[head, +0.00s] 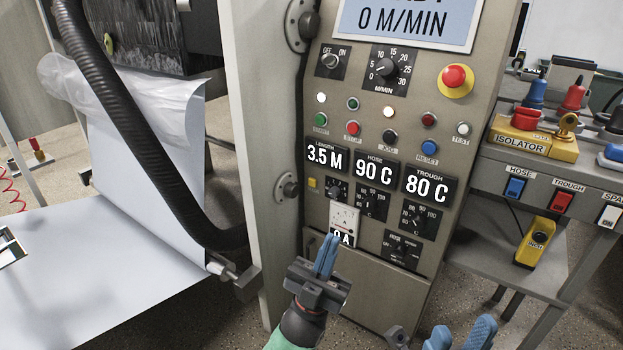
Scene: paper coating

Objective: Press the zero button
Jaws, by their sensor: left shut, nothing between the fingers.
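The control panel (290,215) stands in the middle of the head view. A small yellow button (313,183) sits below the length display (326,156), which reads 3.5 M; the label by the button is too small to read for certain. My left gripper (328,246) is shut and empty, its blue fingers together and pointing up. In the picture it lies below and right of the yellow button, apart from it, and overlaps the lower edge of the meter. My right gripper (460,336) is at the bottom edge, its blue fingers spread, with nothing seen between them.
A red emergency stop (455,76) is at the panel's upper right. A black hose (150,140) and white paper (110,245) lie left. A bench with the isolator box (535,135) and switches stands right.

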